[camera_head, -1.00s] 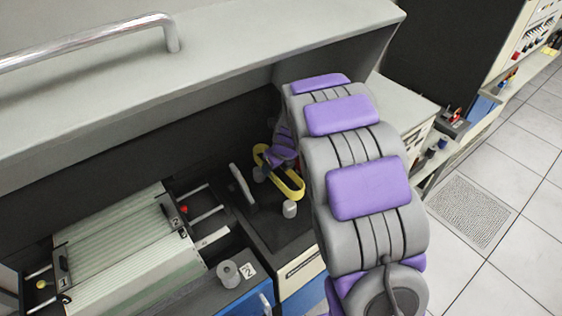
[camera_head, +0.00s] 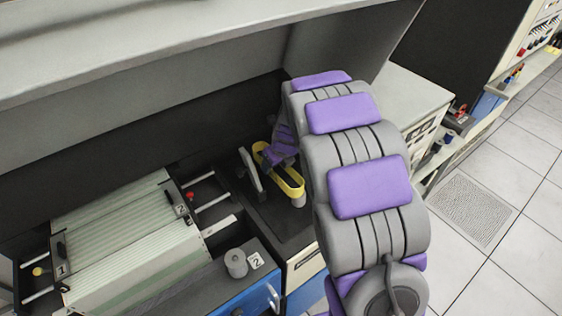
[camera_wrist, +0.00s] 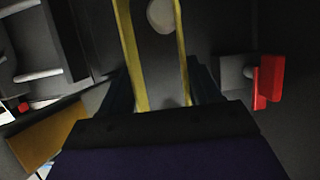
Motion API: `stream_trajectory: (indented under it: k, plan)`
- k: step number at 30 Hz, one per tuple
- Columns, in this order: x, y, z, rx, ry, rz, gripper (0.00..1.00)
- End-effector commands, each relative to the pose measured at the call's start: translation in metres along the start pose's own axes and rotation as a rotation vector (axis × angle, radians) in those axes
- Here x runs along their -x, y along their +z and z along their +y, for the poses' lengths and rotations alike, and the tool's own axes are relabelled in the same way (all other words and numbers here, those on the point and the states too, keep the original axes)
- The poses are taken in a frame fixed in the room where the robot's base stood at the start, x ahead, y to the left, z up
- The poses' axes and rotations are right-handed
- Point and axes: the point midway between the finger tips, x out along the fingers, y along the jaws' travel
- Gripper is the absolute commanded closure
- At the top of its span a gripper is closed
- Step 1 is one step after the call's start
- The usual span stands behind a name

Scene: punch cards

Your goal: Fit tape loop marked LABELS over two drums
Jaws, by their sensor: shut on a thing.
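The yellow tape loop (camera_head: 291,187) is stretched long in the dark recess; it also shows in the wrist view (camera_wrist: 134,55) as two strands. My gripper (camera_head: 278,152) is shut on the loop near its far end. A light grey drum (camera_head: 299,201) stands just under the loop's near end. In the wrist view a pale round drum top (camera_wrist: 161,15) shows between the strands. I cannot tell whether the loop is around the drum or above it. A second drum is not clearly visible. No LABELS marking is readable.
A thin upright grey plate (camera_head: 250,171) stands just left of the loop. A ribbed cream unit (camera_head: 130,240) lies farther left. A red part (camera_wrist: 268,79) shows at right in the wrist view.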

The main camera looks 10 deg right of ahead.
Motion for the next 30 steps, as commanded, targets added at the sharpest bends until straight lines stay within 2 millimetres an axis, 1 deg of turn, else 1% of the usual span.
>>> stream_trajectory:
  k: [6,9,21,30]
  plan:
    - [0.002,-0.005,-0.013,-0.008,0.009,-0.005,0.67]
    - [0.003,-0.006,-0.015,-0.009,0.012,-0.006,0.67]
    - [0.000,0.000,0.001,-0.002,0.001,0.001,0.67]
    - [0.002,-0.004,-0.009,-0.006,0.008,-0.003,0.67]
